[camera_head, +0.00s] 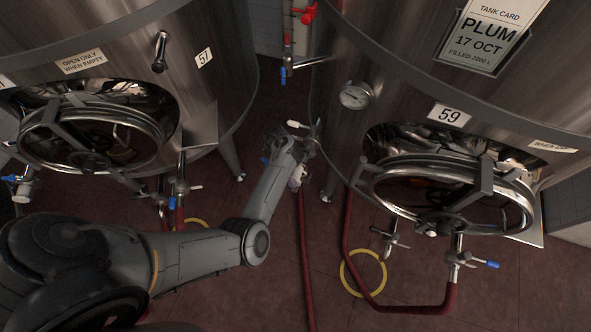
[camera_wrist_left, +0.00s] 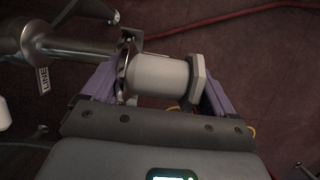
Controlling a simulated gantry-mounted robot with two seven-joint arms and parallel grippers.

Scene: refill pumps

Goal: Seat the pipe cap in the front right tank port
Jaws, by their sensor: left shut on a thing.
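The pipe cap (camera_wrist_left: 158,75) is white, with a cylindrical body and a wider angular end at the right of the left wrist view. My left gripper (camera_wrist_left: 155,90) has its purple fingers on either side of it and is shut on it. A shiny metal pipe (camera_wrist_left: 75,48) with a flanged end meets the cap's left end. I cannot tell whether the cap is seated or only lined up. In the head view my left gripper (camera_head: 297,177) is beside the lower left of the right tank (camera_head: 420,75), marked 59. The cap is not clear there. My right gripper is out of view.
The left tank (camera_head: 215,85), marked 57, stands close to my left arm. Red hoses (camera_head: 347,220) run down to the dark red floor. A yellow ring (camera_head: 381,268) lies under tank 59's round door (camera_head: 530,215). Bare floor (camera_head: 525,290) shows at the lower right.

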